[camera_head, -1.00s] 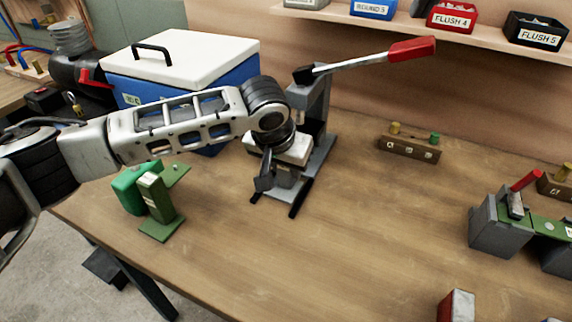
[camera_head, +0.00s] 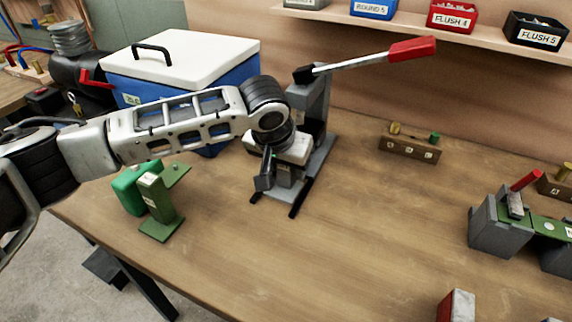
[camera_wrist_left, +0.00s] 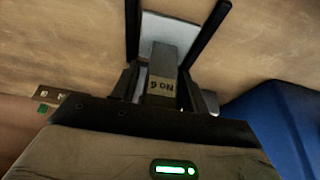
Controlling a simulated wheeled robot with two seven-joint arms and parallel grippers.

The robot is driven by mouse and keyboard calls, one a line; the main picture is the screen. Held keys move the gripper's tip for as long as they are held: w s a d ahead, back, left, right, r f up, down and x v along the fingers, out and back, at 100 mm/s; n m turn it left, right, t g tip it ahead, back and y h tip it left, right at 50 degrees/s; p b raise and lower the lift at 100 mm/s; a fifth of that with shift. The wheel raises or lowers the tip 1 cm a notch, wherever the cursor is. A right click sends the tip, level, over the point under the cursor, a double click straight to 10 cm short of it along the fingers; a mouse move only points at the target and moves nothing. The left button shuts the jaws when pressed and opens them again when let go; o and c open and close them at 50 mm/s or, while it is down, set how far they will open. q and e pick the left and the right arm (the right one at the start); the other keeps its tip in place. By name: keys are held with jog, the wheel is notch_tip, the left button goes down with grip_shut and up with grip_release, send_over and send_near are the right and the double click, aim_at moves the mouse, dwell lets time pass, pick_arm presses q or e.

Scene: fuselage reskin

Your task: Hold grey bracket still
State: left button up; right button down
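The grey bracket (camera_wrist_left: 165,52) is an upright grey piece with a "No 6" label. It stands at the grey press (camera_head: 318,110) with the long red-tipped lever, and shows below my wrist in the head view (camera_head: 286,174). My left gripper (camera_head: 272,178) is lowered over it. In the left wrist view its dark fingers (camera_wrist_left: 160,88) lie close on both sides of the bracket. Whether both touch it is unclear. The wrist hides the bracket's top in the head view. My right gripper is not in view.
A green bracket (camera_head: 158,205) stands left of the press, before a blue cooler box (camera_head: 180,75) with a white lid. A brown block (camera_head: 410,147) stands behind right. A grey and green fixture (camera_head: 500,228) is at the right edge. The middle front of the table (camera_head: 350,250) is clear.

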pick_arm(q)
jog(key=shift+o, duration=0.3)
jog(key=v, duration=1.2)
